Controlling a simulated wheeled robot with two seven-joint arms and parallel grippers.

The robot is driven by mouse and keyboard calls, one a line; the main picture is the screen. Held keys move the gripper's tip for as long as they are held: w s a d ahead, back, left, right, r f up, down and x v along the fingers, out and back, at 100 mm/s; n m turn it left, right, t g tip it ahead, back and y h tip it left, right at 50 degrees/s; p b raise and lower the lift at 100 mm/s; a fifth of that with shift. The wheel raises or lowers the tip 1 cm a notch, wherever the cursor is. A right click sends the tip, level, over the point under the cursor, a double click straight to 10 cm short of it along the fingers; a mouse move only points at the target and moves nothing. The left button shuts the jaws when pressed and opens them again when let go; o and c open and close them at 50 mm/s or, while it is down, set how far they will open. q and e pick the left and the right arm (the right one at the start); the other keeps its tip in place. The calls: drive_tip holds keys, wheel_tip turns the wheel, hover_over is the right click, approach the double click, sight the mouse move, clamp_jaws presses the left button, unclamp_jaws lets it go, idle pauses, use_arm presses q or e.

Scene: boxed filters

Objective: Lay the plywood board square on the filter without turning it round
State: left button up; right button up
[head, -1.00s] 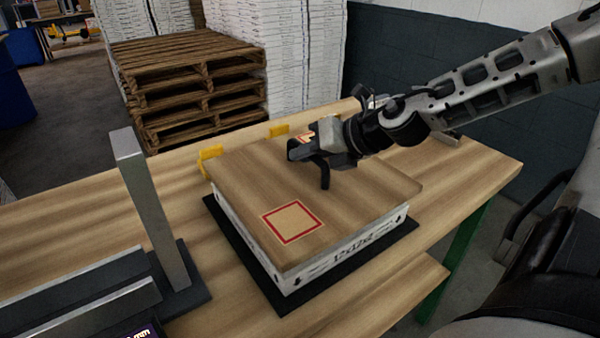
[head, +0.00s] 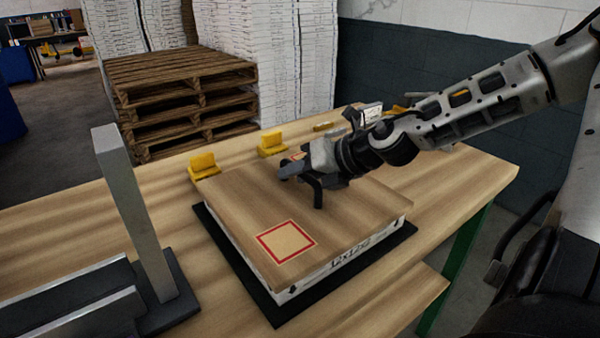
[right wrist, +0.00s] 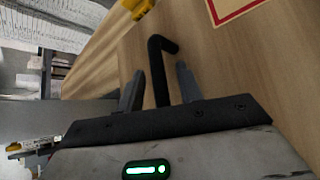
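The plywood board (head: 245,205), with a red-outlined square (head: 286,241) at its near corner, lies over the white boxed filter (head: 335,268). Their visible edges run nearly parallel. The filter sits on a black mat (head: 240,270). The board mostly hides the filter's top, so I cannot tell whether they touch everywhere. My right gripper (head: 300,172) is low over the board's far part, at its black handle (head: 318,192). In the right wrist view, its fingers (right wrist: 158,88) stand on either side of the handle (right wrist: 157,65) with narrow gaps. My left gripper is out of view.
Two yellow blocks (head: 203,166) (head: 270,143) stand on the table (head: 450,190) behind the board. A grey metal post (head: 135,210) on a dark base stands at left. Wooden pallets (head: 180,95) and stacked white boxes are beyond the table.

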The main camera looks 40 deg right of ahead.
drive_tip(key=shift+r, duration=0.2)
drive_tip(key=shift+s+d+r, duration=0.1)
drive_tip(key=shift+s+r, duration=0.15)
drive_tip(key=shift+r, duration=0.1)
drive_tip(key=v, duration=1.1)
drive_tip(key=shift+s+f, duration=0.15)
drive_tip(key=shift+s, duration=0.05)
